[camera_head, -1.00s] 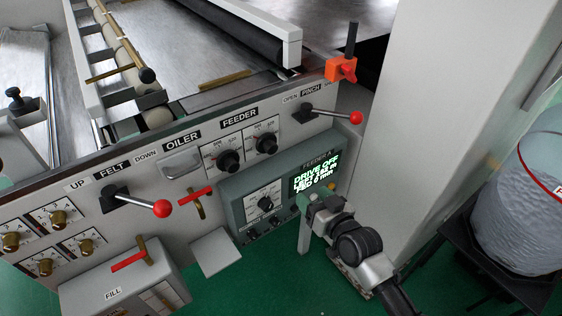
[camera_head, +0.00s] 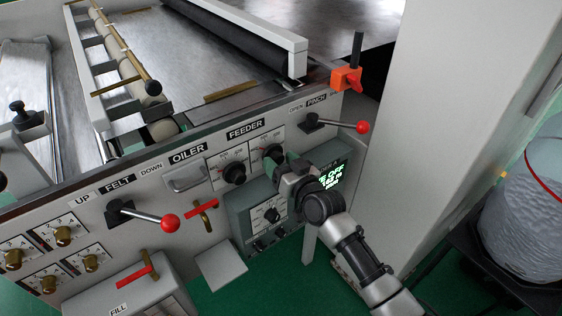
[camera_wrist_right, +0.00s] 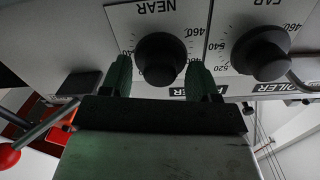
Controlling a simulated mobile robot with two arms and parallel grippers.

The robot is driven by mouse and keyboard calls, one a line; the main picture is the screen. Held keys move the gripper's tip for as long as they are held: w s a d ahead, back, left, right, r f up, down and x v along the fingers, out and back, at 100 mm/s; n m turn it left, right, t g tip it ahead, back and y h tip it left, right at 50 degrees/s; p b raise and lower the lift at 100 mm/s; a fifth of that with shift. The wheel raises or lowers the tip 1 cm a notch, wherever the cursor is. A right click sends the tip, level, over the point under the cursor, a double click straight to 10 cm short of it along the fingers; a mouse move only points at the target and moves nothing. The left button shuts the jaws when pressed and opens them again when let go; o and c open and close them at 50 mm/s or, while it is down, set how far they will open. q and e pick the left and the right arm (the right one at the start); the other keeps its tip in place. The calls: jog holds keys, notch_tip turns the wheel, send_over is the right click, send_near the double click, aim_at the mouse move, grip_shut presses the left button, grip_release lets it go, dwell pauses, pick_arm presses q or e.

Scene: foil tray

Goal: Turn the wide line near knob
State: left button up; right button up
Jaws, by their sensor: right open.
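The near knob (camera_wrist_right: 160,58) is a round black dial on a white scale plate marked NEAR in the right wrist view, where the lettering is upside down. In the head view it is the right knob (camera_head: 273,152) of the pair under the FEEDER label. My right gripper (camera_wrist_right: 160,82) is open, with one dark green finger on each side of the knob in the picture. Gaps show beside the knob; how deep the fingers reach is unclear. In the head view the right gripper (camera_head: 284,166) is just below the knob. My left gripper is not in view.
The far knob (camera_wrist_right: 262,60) sits beside the near one. A red-balled PINCH lever (camera_head: 345,125) juts out to the right, and a FELT lever (camera_head: 145,213) to the left. A green control box (camera_head: 262,217) with a partly covered display lies below.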

jog(key=c, duration=0.9)
jog(key=shift+m, duration=0.3)
jog(key=m, duration=0.4)
jog(key=m+p, duration=0.1)
jog(key=m, duration=0.4)
jog(key=shift+g, duration=0.3)
jog(key=o, duration=0.9)
